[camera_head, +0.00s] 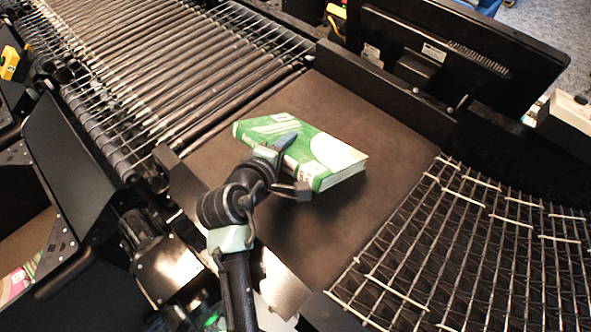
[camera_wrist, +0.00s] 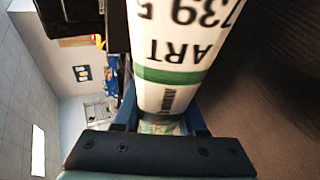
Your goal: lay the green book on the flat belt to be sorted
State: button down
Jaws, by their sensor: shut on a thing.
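The green book (camera_head: 310,152) has green and white covers and pale page edges. It is over the brown flat belt (camera_head: 400,138) in the head view, with its spine end toward my arm. I cannot tell whether its underside touches the belt. My gripper (camera_head: 287,166) is shut on the book. One blue fingertip shows on top of the cover. In the wrist view the book's white spine label (camera_wrist: 185,50), with "ART" and a green band, fills the space in front of my gripper (camera_wrist: 160,122). The fingers' inner faces are mostly hidden.
A bed of dark rollers (camera_head: 180,65) adjoins the belt at upper left. A wire-mesh section (camera_head: 470,250) adjoins it at lower right. A black monitor (camera_head: 450,50) stands behind the belt. Bare belt lies around the book. A bin with books (camera_head: 20,280) is at lower left.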

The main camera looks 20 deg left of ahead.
jog(key=c, duration=0.6)
grip_release()
jog(key=shift+c, duration=0.2)
jog(key=shift+r, duration=0.1)
jog(key=shift+s+r+p, duration=0.25)
jog(key=shift+s+p, duration=0.05)
jog(key=shift+p, duration=0.1)
jog(key=p+v, duration=0.4)
jog(key=v, duration=0.3)
jog(key=shift+s, duration=0.2)
notch_tip(320, 180, up, 7)
jog(key=s+p, duration=0.2)
jog(key=p, duration=0.5)
jog(key=shift+s+p, duration=0.35)
